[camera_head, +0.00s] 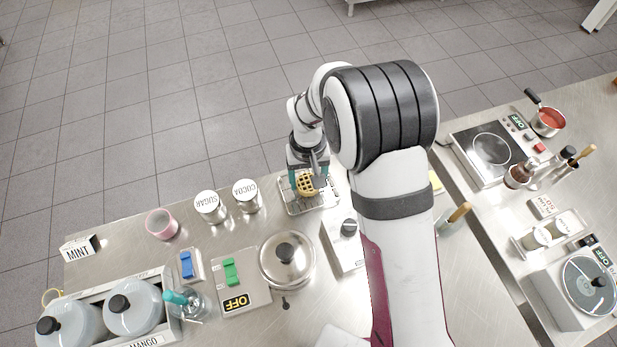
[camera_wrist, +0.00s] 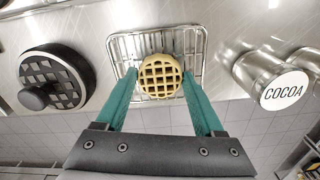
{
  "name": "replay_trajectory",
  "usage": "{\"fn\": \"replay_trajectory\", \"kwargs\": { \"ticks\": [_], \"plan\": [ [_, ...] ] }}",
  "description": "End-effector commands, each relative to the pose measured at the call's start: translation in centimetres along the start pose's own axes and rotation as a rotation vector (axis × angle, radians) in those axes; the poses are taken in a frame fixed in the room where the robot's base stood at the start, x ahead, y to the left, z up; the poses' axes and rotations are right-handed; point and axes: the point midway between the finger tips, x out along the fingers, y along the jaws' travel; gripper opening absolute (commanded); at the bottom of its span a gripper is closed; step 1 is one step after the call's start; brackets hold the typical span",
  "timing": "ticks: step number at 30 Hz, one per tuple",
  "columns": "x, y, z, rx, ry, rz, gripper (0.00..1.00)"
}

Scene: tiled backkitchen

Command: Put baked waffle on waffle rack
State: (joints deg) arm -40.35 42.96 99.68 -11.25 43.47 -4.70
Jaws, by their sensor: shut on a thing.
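The baked waffle (camera_head: 307,184) is round and golden with a grid pattern. It also shows in the wrist view (camera_wrist: 160,76), between the two green fingers. My gripper (camera_head: 308,182) is shut on the waffle, with a finger at each side of it; its fingertips show in the wrist view (camera_wrist: 160,74).
Cocoa (camera_head: 246,196) and sugar (camera_head: 210,207) tins stand left of the rack. A waffle iron (camera_wrist: 55,78) with a black grid plate is beside the rack in the wrist view. A lidded steel pan (camera_head: 287,260) stands nearer me. The counter's edge is just behind the rack.

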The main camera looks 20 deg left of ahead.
Motion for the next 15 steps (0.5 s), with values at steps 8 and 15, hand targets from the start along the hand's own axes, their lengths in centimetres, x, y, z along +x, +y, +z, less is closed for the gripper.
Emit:
{"fn": "replay_trajectory", "kwargs": {
  "ticks": [8,15],
  "plan": [
    [0.32,0.06,-0.01,0.000,0.001,0.000,0.14],
    [0.53,0.07,-0.01,0.000,0.001,0.000,0.97]
  ]
}}
